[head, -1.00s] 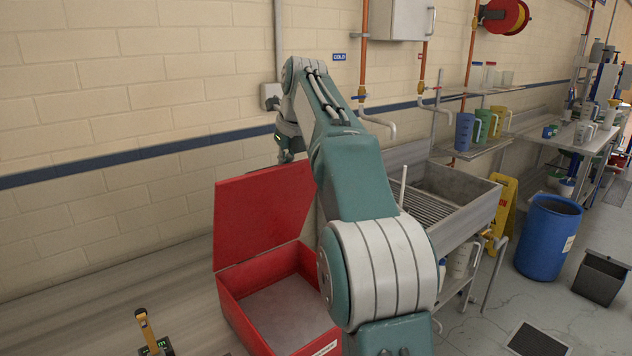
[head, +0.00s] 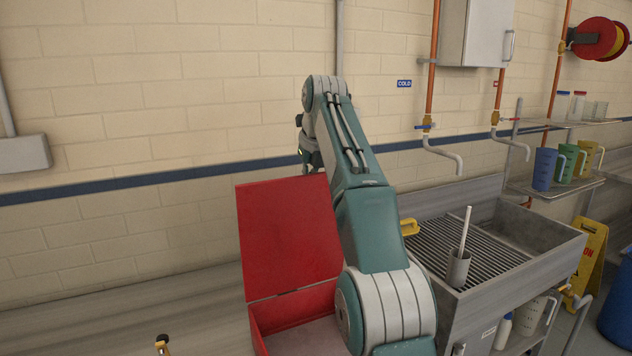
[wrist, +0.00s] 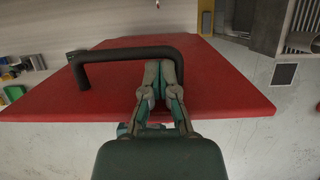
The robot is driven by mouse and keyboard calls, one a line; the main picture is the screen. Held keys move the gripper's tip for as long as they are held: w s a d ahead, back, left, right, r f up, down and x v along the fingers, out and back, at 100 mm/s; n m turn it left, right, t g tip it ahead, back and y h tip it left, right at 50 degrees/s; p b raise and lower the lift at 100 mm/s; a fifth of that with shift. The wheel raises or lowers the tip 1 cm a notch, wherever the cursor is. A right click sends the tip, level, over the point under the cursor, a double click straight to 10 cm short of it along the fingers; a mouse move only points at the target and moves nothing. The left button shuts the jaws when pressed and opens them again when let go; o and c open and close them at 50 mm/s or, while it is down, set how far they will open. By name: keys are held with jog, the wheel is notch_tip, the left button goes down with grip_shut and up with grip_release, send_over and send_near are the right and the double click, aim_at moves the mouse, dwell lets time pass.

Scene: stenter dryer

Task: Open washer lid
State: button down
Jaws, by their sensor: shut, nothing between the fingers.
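The red lid (head: 285,235) of the red box-shaped washer (head: 290,308) stands raised, its hinge edge low at the box opening. Only the upper part of the box shows in the head view. In the wrist view the lid (wrist: 225,85) fills the middle, with a black bar handle (wrist: 110,55) on its outer face. My gripper (wrist: 163,66) is shut and empty. Its fingertips are at the right end of the handle, under the bar in the picture; contact cannot be told.
A tiled wall rises behind. The counter (head: 120,310) left of the box is mostly clear.

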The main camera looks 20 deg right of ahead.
jog(key=shift+w+a, duration=0.55)
jog(key=shift+a, duration=0.25)
jog(key=shift+w+d, duration=0.15)
jog(key=shift+d, duration=0.3)
jog(key=shift+a, duration=0.35)
jog(key=shift+d, duration=0.25)
